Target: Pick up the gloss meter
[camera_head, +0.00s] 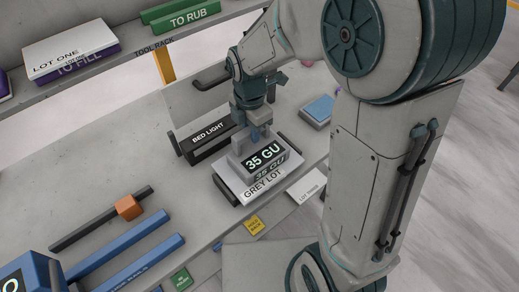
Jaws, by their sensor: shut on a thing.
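The gloss meter (265,155) is a grey block with a dark display face reading "35 GU". It is at the middle of the head view, over a pale slab labelled "GREY LOT" (262,185), which shows a reflection of the digits. My gripper (255,138) comes down from above and is shut on the upper part of the meter. The fingertips are small and partly hidden by my wrist and the meter. I cannot tell whether the meter's underside touches the slab.
A dark "BED LIGHT" bar (209,137) stands close left of the meter. A white "LOT THREE" card (307,187) and a blue block (319,109) lie to the right. Blue bars (130,262) and an orange block (128,207) lie front left. A shelf (130,50) runs behind.

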